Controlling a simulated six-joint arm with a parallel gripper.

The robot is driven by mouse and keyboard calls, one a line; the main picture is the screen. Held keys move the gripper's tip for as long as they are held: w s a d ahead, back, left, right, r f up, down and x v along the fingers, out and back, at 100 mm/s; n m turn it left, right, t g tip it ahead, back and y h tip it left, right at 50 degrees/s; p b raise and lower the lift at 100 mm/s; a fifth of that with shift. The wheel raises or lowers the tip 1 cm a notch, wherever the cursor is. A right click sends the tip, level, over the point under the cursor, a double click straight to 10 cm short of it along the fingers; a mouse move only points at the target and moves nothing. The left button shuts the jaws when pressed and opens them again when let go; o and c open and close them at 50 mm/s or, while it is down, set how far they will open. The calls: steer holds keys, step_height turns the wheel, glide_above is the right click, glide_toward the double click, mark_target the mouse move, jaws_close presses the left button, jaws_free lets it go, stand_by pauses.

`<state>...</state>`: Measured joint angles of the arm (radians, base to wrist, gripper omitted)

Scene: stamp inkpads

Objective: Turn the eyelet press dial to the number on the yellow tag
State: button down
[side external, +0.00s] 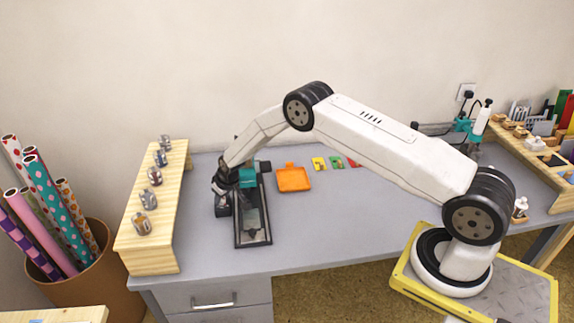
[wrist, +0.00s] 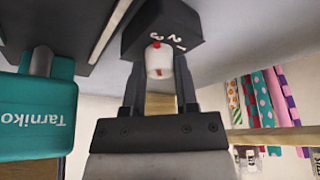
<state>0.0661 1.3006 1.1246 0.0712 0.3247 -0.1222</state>
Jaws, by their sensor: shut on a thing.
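The eyelet press (side external: 253,230), dark with teal parts, stands on the desk's left half. In the wrist view its black dial housing (wrist: 185,22) carries white numerals, among them 1, 2 and 3. The white dial knob (wrist: 158,62) with red marks sits between the two dark fingers of my gripper (wrist: 158,82), which is shut on it. My gripper (side external: 221,200) is at the press's left side. The yellow tag (side external: 319,164) lies behind; its number is too small to read.
An orange tray (side external: 294,179) lies right of the press, with green (side external: 336,162) and red (side external: 354,162) tags farther right. A wooden shelf (side external: 157,205) with small metal items stands left. A teal part marked "Tarniko" (wrist: 35,115) is close to my gripper.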

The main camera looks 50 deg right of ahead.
stand_by(0.4)
steer(key=shift+c, duration=1.9)
jaws_free()
steer(key=shift+r, duration=0.1)
steer(key=v, duration=0.7)
steer(key=shift+s+r, duration=0.2)
steer(key=shift+r, duration=0.15)
steer(key=shift+r, duration=0.1)
steer(key=s+a+r+g, duration=0.1)
steer(key=s+a+r, duration=0.1)
steer(key=s+r, duration=1)
steer(key=s+a+r+g, duration=0.1)
steer(key=s+r, duration=0.1)
steer(key=s, duration=1.7)
steer(key=shift+s+a+r, duration=0.25)
steer(key=shift+a, duration=0.1)
